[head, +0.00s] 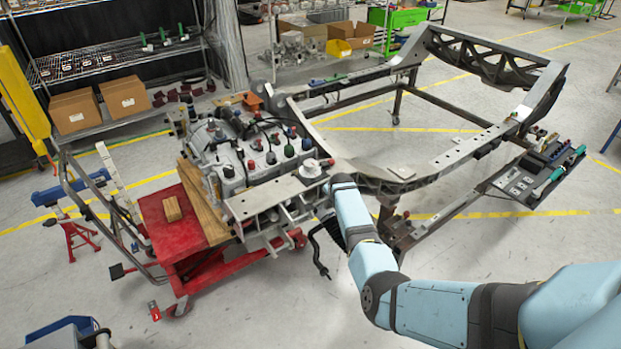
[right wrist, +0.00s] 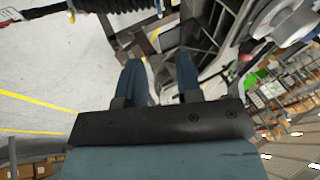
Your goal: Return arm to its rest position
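My right arm (head: 375,270) reaches in from the lower right of the head view to the front end of the chassis frame (head: 455,155). Its far end is beside the metal bracket (head: 275,200) at the front of the engine or gearbox assembly (head: 245,150). My right gripper (right wrist: 160,78) shows in the right wrist view with its two blue fingers apart and nothing seen between them. Dark metal parts lie beyond the fingertips. In the head view the fingers cannot be made out behind the arm. My left gripper is not in view.
The assembly rests on a red lift cart (head: 180,225) with a wooden block (head: 172,208). A black hose (head: 318,255) hangs near my arm. A tool tray (head: 530,182) stands at the right of the frame. Shelves (head: 120,65) stand at the back left.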

